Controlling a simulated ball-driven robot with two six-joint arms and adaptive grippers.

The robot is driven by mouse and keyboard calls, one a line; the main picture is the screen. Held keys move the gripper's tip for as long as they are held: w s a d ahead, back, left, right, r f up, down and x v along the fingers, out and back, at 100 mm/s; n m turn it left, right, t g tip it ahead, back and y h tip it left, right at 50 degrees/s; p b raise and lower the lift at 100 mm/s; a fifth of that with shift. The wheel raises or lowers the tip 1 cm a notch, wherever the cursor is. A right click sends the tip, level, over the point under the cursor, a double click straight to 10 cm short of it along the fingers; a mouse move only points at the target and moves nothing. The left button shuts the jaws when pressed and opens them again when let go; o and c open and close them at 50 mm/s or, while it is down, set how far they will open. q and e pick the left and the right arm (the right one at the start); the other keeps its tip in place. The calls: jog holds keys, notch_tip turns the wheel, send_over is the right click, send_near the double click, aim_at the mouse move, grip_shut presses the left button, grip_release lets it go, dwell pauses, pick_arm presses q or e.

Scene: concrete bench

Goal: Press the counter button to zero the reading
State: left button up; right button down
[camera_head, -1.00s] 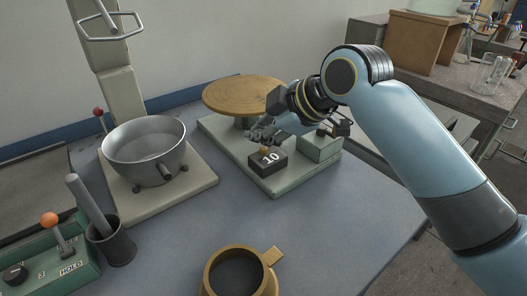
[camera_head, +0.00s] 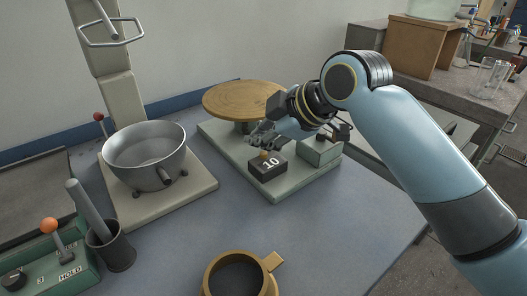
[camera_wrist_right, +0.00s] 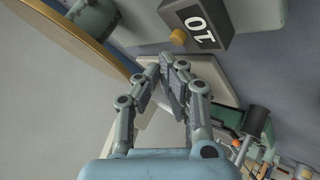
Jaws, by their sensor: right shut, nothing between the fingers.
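My right gripper (camera_head: 261,141) is shut and empty, just behind and above the button. In the wrist view its fingertips (camera_wrist_right: 173,62) are just below the button, with a small gap in the picture. My left gripper is not in view.
A round wooden turntable (camera_head: 243,99) stands behind the counter on the green base (camera_head: 284,190). A metal bowl (camera_head: 146,150), a dark mortar (camera_head: 112,250) with pestle and a lever box (camera_head: 65,272) are left. A brass funnel (camera_head: 238,278) is in front. The right front bench is clear.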

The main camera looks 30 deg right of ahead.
aim_at(261, 155)
jog(key=shift+f, duration=0.1)
jog(key=shift+f, duration=0.3)
jog(key=shift+f, duration=0.5)
dwell(0.8)
jog(key=shift+r+p, duration=0.9)
jog(key=shift+p, duration=0.2)
notch_tip(261, 155, up, 5)
jog(key=p, duration=0.5)
jog(key=shift+r+p, duration=0.1)
jog(key=shift+p, duration=0.2)
